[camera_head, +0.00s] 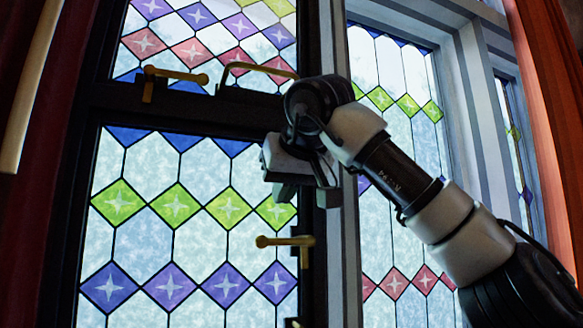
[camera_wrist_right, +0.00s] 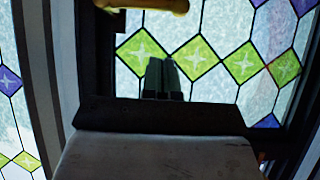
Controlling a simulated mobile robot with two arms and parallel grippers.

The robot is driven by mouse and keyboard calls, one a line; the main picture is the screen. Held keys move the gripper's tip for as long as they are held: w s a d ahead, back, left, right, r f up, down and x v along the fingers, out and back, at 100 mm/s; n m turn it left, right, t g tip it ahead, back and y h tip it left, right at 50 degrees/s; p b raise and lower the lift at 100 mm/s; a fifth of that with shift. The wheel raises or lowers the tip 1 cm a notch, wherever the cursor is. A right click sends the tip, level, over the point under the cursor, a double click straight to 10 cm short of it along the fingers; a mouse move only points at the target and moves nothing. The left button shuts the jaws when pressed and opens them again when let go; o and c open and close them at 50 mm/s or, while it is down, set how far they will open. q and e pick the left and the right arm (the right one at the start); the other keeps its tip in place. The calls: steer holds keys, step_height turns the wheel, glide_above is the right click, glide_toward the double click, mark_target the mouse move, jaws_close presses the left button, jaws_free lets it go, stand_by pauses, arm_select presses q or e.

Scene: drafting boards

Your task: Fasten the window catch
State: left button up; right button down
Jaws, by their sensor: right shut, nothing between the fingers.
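The window has a dark frame (camera_head: 200,112) with leaded, coloured glass panes. A brass catch handle (camera_head: 285,241) sits on the right stile of the lower sash, its knob pointing left. A second brass catch (camera_head: 175,74) is on the crossbar at upper left, its knob to the right. My right gripper (camera_head: 300,195) is shut and empty, above the lower catch and in front of the stile. In the right wrist view its closed fingers (camera_wrist_right: 164,78) show against the green diamonds, with a brass handle (camera_wrist_right: 150,4) at the top edge. My left gripper is out of view.
A brass bar handle (camera_head: 255,70) is on the upper sash, left of my wrist. Red curtains hang at the left and right (camera_head: 555,120). A pale rod (camera_head: 30,85) slants at upper left. Another window (camera_head: 395,70) lies behind my right arm. The space before the lower pane is clear.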

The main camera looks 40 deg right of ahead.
steer(key=w+f, duration=0.2)
steer(key=f, duration=0.3)
steer(key=shift+w+d+f, duration=0.25)
steer(key=shift+w+d, duration=0.15)
